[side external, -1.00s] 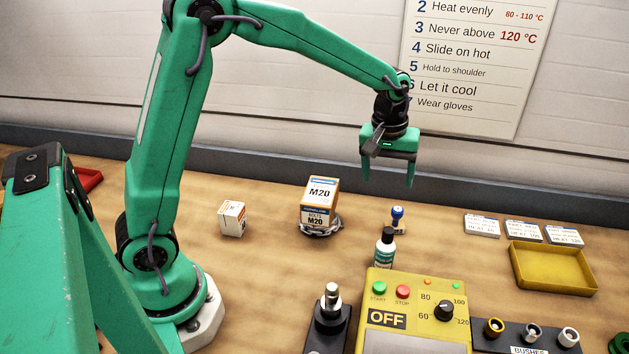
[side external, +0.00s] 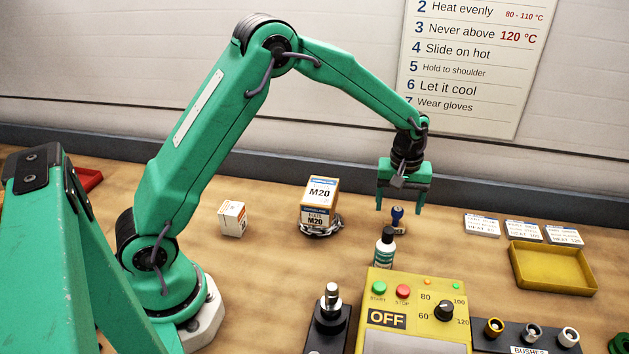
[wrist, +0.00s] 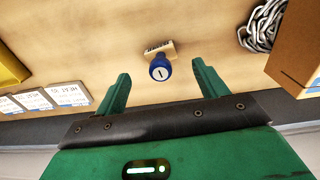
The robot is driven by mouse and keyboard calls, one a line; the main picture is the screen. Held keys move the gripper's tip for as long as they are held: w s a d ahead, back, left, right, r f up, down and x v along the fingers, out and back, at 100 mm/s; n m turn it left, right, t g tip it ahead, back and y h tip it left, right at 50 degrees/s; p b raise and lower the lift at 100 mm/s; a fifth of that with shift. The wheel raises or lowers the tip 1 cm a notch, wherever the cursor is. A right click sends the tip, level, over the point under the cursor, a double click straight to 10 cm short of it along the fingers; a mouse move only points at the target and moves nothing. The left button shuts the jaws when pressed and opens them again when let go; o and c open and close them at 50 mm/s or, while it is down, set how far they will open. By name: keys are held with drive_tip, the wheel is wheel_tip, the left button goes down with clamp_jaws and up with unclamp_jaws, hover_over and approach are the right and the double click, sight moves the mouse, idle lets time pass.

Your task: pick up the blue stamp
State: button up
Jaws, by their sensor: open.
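The blue stamp (side external: 397,213) stands upright on the bench, with a round blue knob and a wooden base. It also shows in the wrist view (wrist: 160,68), ahead of the fingers and between their lines. My gripper (side external: 400,209) is open and empty, pointing down, with its fingertips close above and around the knob in the side view. I cannot tell whether either finger touches the stamp.
A bottle (side external: 385,248) stands just in front of the stamp. The M20 box (side external: 319,203) and a chain (side external: 321,230) are to its left. Label cards (side external: 482,226) and a yellow tray (side external: 552,267) lie to the right. A yellow heater (side external: 416,311) stands in front.

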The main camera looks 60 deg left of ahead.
sight(396, 220)
drive_tip(key=shift+f, duration=0.25)
drive_tip(key=shift+f, duration=2.55)
drive_tip(key=c, duration=1.1)
